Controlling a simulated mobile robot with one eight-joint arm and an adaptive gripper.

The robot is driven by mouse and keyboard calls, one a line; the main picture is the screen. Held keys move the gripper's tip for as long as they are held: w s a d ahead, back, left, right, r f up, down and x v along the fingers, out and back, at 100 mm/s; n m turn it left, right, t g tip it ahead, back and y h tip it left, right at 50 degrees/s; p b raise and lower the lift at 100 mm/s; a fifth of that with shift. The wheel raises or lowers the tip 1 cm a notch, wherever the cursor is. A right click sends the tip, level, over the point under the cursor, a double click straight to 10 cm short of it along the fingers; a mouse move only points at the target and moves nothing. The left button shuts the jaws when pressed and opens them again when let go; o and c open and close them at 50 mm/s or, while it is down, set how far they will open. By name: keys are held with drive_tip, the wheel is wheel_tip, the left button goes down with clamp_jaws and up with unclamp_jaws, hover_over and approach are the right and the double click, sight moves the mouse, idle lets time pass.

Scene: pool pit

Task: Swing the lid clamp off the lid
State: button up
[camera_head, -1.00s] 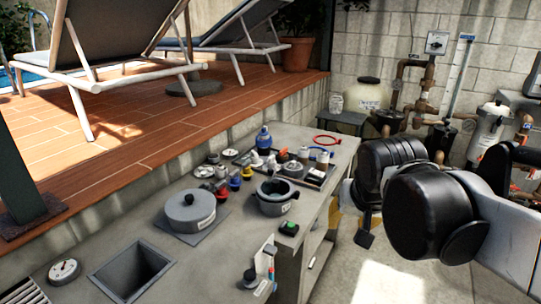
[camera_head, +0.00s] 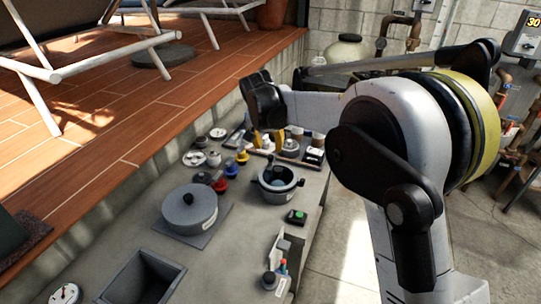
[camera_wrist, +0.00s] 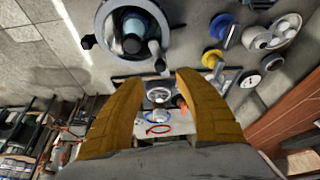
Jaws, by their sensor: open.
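A round grey housing (camera_head: 278,180) with dark side handles stands on the bench. Its top looks open, with a light blue part inside. In the wrist view this housing (camera_wrist: 131,34) is at the top, with a dark knob-ended handle at its lower right. A wide grey lidded pot (camera_head: 190,210) with a black knob stands to its left. I cannot make out a separate lid clamp on either. My gripper (camera_head: 267,138), with yellow fingers, is above the far part of the bench, beyond the housing. In the wrist view my gripper (camera_wrist: 157,76) is open, with nothing between its fingers.
Blue, red and yellow valve parts (camera_head: 230,168) stand left of the housing. A tray of small fittings (camera_head: 290,150) lies beyond it. A green-topped box (camera_head: 297,216) is near the right edge. A square opening (camera_head: 143,280) is in the front of the bench.

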sight(270, 156)
drive_tip(key=b+x, duration=0.1)
drive_tip(key=x, duration=0.6)
drive_tip(key=shift+w+f+b, duration=0.1)
drive_tip(key=shift+f+b, duration=0.05)
drive_tip(key=shift+b, duration=0.25)
clamp_jaws()
